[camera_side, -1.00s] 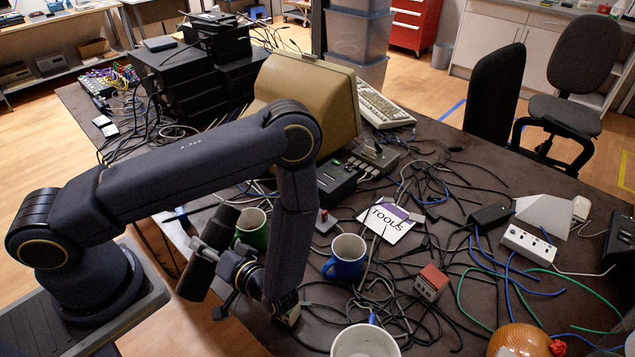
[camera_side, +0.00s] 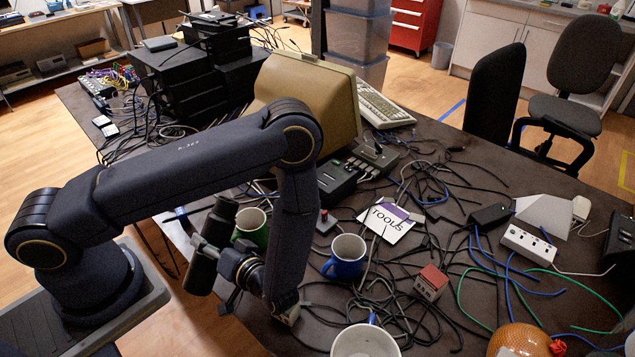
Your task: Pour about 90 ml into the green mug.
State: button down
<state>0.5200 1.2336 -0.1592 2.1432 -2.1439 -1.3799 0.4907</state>
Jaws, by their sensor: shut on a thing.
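The green mug (camera_side: 252,232) stands upright on the dark table, left of centre, partly hidden by my arm and the bottle. My gripper (camera_side: 207,249) is shut on a dark, bottle-like cylinder (camera_side: 223,217), with a finger across its middle. The cylinder leans a little, its upper end to the right towards the mug. It is just left of the mug in the picture, near the table's edge; whether they touch cannot be told. No liquid stream shows, and the mug's contents cannot be made out.
A blue mug (camera_side: 346,258) stands right of my forearm, and a white cup (camera_side: 365,343) is at the front. Loose cables cover much of the table. A red-topped box (camera_side: 431,283) and a TOOLS card (camera_side: 390,220) lie to the right. A beige monitor (camera_side: 310,95) stands behind.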

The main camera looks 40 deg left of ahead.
aim_at(209, 228)
jog(key=shift+w+r+n, duration=0.2)
jog(key=shift+r+n, duration=0.15)
jog(key=shift+n, duration=0.25)
jog(key=shift+s+f+n+t+y, duration=0.2)
jog(key=shift+f+n+t+y, duration=0.25)
jog(key=shift+n, duration=0.55)
jog(key=shift+r+n+y, duration=0.1)
jog(key=shift+n+y, duration=0.25)
jog(key=shift+n, duration=0.85)
jog(key=shift+w+r+n+t+y, duration=0.15)
jog(key=shift+r+n, duration=0.4)
jog(key=shift+r, duration=1.3)
jog(key=shift+r+n+t+y, duration=0.2)
jog(key=shift+r+n, duration=0.35)
jog(key=shift+r, duration=1.3)
